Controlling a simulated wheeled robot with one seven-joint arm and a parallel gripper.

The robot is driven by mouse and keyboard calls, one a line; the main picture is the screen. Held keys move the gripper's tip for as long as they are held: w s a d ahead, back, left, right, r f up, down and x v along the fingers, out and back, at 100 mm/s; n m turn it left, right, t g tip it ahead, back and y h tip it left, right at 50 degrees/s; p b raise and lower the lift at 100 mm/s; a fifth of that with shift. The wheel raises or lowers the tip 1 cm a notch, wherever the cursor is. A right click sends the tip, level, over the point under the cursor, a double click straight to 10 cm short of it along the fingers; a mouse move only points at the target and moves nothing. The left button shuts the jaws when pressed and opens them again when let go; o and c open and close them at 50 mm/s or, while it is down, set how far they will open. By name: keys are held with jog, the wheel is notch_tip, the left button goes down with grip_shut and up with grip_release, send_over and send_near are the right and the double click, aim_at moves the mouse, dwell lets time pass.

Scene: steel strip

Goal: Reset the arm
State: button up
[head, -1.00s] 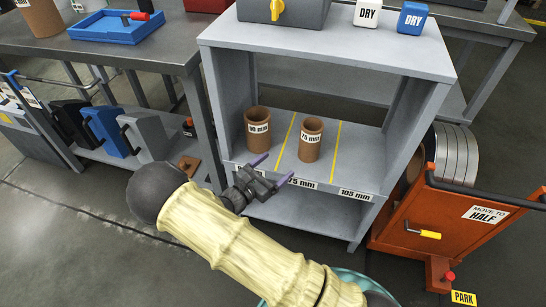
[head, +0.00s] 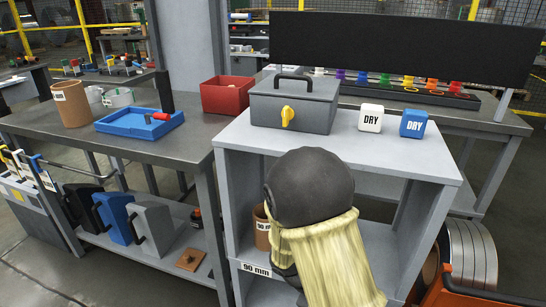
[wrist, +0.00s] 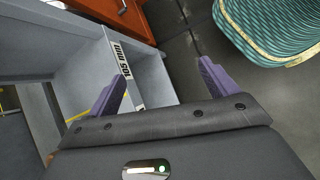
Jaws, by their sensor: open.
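In the wrist view my gripper (wrist: 160,92) has its two purple fingers spread wide apart with nothing between them. It is in front of the grey shelf unit (wrist: 78,62), beside the edge label reading 105 mm. In the head view my arm, with a dark round joint and a pale yellow sleeve, stands in front of the grey shelf unit (head: 236,190) and covers most of its inside. The gripper itself is hidden there. A brown tube (head: 262,228) on the shelf, by the 90 mm label, shows partly behind the arm.
On the unit's top are a grey box with a yellow knob (head: 292,104), a white DRY block (head: 371,117) and a blue DRY block (head: 413,124). A workbench at left holds a blue tray (head: 140,121). An orange cart (head: 480,292) is at lower right.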

jog(key=s+r+m+t+y+p, duration=0.2)
jog(key=r+m+p, duration=0.3)
jog(key=r+p, duration=1.2)
jog(key=s+r+m+t+y+p, duration=0.1)
jog(key=r+m+y+p, duration=0.4)
jog(key=r+p, duration=1.2)
notch_tip(320, 180, up, 10)
jog(key=shift+s+d+f+m+t+p, duration=0.15)
jog(key=shift+s+m+t+p, duration=0.2)
jog(key=shift+s+m, duration=0.2)
